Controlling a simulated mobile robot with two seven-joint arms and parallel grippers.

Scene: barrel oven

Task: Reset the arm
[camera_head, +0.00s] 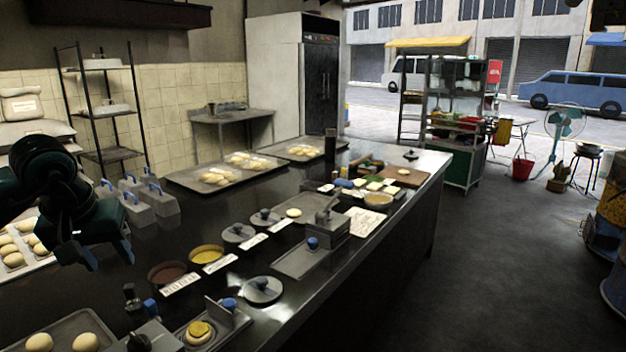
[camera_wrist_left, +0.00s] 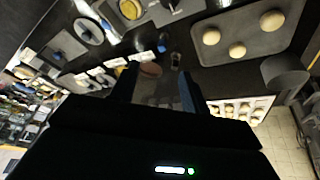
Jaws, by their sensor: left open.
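My left gripper (camera_head: 108,256) hangs at the left of the head view, above the dark counter (camera_head: 165,240), with its blue-tipped fingers apart and nothing between them. In the left wrist view its two fingers (camera_wrist_left: 157,92) are spread, with an empty gap over the counter. My left arm comes in from the left edge and is bent downward. My right gripper shows in neither view.
Grey blue-handled boxes (camera_head: 150,205) stand close behind the left gripper. A bun tray (camera_head: 42,262) lies at its left. Yellow (camera_head: 207,254) and brown (camera_head: 166,272) bowls stand to its right. A bun tray (camera_head: 225,182) lies farther back. Floor (camera_head: 500,265) right of the counter is clear.

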